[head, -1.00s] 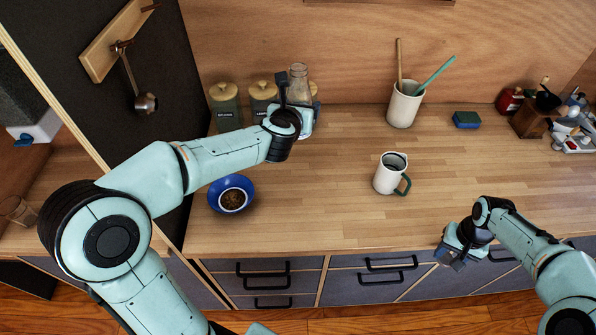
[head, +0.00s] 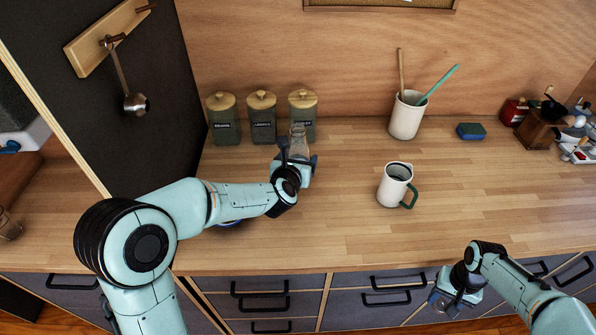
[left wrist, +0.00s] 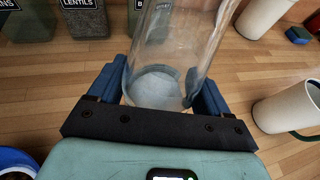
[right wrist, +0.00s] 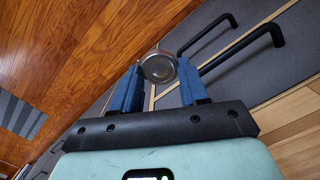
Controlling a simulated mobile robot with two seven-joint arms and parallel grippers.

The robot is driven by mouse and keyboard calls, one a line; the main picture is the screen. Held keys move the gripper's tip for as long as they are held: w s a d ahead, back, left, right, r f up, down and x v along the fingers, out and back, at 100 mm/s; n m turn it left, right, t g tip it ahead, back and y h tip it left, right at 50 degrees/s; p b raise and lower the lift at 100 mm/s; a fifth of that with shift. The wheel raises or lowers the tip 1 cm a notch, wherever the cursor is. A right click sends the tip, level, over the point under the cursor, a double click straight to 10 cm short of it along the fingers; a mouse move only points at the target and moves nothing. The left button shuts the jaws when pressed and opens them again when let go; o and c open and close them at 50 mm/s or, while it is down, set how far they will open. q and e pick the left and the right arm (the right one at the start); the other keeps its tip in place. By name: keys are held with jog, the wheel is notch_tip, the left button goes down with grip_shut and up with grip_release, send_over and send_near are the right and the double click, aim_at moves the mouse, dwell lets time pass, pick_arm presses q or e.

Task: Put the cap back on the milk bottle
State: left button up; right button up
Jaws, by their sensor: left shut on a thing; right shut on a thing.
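A clear glass milk bottle (head: 299,143) is held upright by my left gripper (head: 297,168), over the left part of the counter. In the left wrist view the bottle (left wrist: 172,60) sits between the two blue fingers, with a little white at its bottom. My right gripper (head: 456,300) is low at the right, in front of the counter's drawers. In the right wrist view a round metal cap (right wrist: 159,67) is between its fingertips. The bottle's mouth is small in the head view and I cannot make out its rim.
A white mug with a green handle (head: 395,185) stands mid-counter. Several canisters (head: 262,118) line the back left, a utensil crock (head: 407,115) and blue sponge (head: 471,131) the back. A blue bowl (left wrist: 14,160) is mostly hidden behind my left arm. Open counter lies between my grippers.

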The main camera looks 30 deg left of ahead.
pick_arm(q)
jog(key=shift+f+b, duration=0.35)
jog(key=shift+f, duration=1.65)
pick_arm(e)
jog(key=shift+s+f, duration=0.2)
jog(key=shift+f, duration=0.3)
pick_arm(q)
jog(key=shift+f, duration=0.15)
pick_arm(e)
jog(key=shift+f, duration=0.2)
pick_arm(q)
jog(key=o, duration=1.1)
jog(key=shift+f, duration=0.15)
pick_arm(e)
jog(key=shift+s+f, duration=0.1)
pick_arm(q)
jog(key=o, duration=0.4)
pick_arm(e)
jog(key=shift+r, duration=0.2)
